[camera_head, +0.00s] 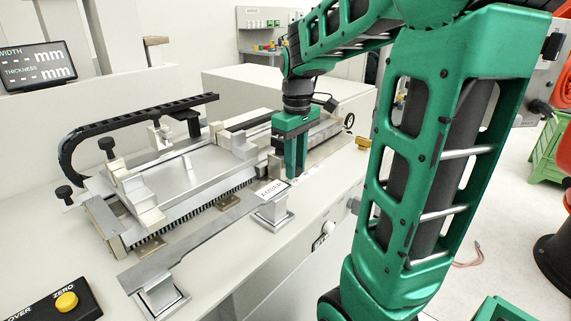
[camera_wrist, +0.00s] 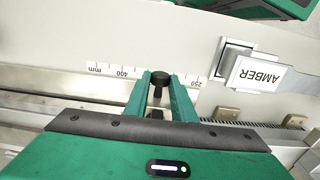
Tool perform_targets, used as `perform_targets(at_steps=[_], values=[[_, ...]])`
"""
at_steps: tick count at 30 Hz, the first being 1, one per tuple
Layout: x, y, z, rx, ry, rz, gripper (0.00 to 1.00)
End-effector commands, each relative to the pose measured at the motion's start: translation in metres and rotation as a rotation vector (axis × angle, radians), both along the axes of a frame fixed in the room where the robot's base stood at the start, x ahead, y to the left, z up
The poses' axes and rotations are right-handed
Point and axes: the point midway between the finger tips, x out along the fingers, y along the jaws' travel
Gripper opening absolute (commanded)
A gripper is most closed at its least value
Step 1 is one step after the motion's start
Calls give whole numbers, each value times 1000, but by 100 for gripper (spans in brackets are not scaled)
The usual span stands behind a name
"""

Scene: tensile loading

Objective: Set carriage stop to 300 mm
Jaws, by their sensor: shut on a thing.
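The carriage stop's black knob (camera_wrist: 160,78) stands between my fingertips in the wrist view. My gripper (camera_wrist: 160,90) is shut on it. The millimetre scale (camera_wrist: 108,71) runs behind the knob and reads upside down. The knob lies between the 400 mark on the left and the 250 mark on the right; the fingers cover the marks between, so I cannot read its exact setting. In the head view my gripper (camera_head: 294,172) points down at the front edge of the machine's right part, and the knob is hidden there.
A flat metal specimen (camera_head: 205,238) with an AMBER tag lies across two stands (camera_head: 272,213) in front of the machine. The machine's flat carriage (camera_head: 185,177) and black cable chain (camera_head: 130,113) are to the left. A yellow-button box (camera_head: 66,301) sits at front left.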

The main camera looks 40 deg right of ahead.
Motion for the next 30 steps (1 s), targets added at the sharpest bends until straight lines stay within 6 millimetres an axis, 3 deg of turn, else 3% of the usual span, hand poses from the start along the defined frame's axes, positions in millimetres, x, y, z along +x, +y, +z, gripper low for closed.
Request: perform_targets(at_steps=[10, 11, 12, 13, 23, 30], values=[[0, -1, 1, -1, -4, -3, 0], [0, -1, 1, -1, -4, -4, 30], [0, -1, 1, -1, -4, -4, 40], [0, -1, 1, -2, -3, -4, 41], [-1, -2, 3, -1, -2, -6, 41], [0, -2, 34, -2, -5, -5, 41]])
